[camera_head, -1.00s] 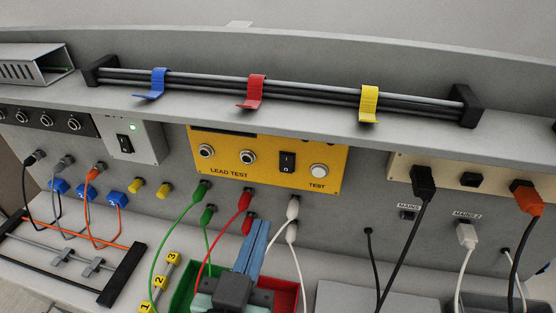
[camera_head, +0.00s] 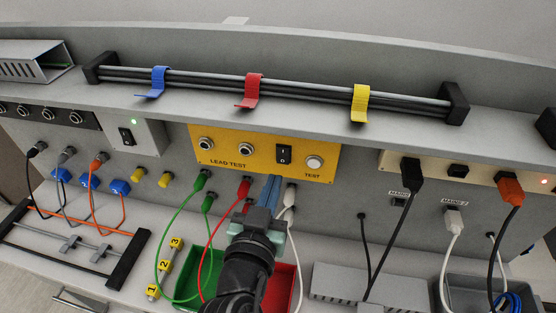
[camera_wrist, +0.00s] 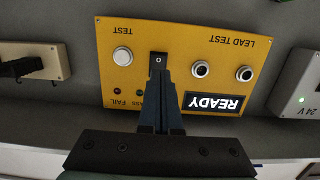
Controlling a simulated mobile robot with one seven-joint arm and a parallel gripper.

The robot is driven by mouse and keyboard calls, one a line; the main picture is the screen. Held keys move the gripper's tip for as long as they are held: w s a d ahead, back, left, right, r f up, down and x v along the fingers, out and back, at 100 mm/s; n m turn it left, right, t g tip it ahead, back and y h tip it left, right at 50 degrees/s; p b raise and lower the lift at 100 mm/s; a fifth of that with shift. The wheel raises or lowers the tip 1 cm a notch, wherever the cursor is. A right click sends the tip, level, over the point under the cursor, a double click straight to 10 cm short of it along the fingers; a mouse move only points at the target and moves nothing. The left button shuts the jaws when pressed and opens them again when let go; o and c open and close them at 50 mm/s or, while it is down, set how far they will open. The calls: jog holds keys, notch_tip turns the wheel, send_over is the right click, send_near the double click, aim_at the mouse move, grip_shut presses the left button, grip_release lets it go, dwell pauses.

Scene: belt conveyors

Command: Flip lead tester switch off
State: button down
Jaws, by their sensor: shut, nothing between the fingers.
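The yellow lead tester panel (camera_head: 325,156) is set in the grey upright wall. Its black rocker switch (camera_head: 284,154) sits between a round socket and the white TEST button (camera_head: 314,162). My gripper (camera_head: 272,179) is shut and empty, with its blue-grey fingers pointing up just below the switch. In the wrist view the panel (camera_wrist: 225,28) appears upside down. There the fingertips (camera_wrist: 160,66) overlap the lower part of the switch (camera_wrist: 158,60). I cannot tell whether they touch it. A lit READY display (camera_wrist: 214,103) shows beside the fingers.
Green, red and white plugs (camera_head: 290,192) with hanging cables sit close below the panel, beside my fingers. A shelf with a rail holding blue, red and yellow straps (camera_head: 360,103) runs above. Red (camera_head: 283,290) and green bins stand below my arm.

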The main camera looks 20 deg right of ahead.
aim_at(281, 160)
jog(key=shift+p+x, duration=0.9)
jog(key=shift+x, duration=1.45)
jog(key=f+b, duration=0.1)
jog(key=b, duration=0.2)
jog(key=shift+w+d, duration=0.1)
jog(key=shift+r, duration=0.5)
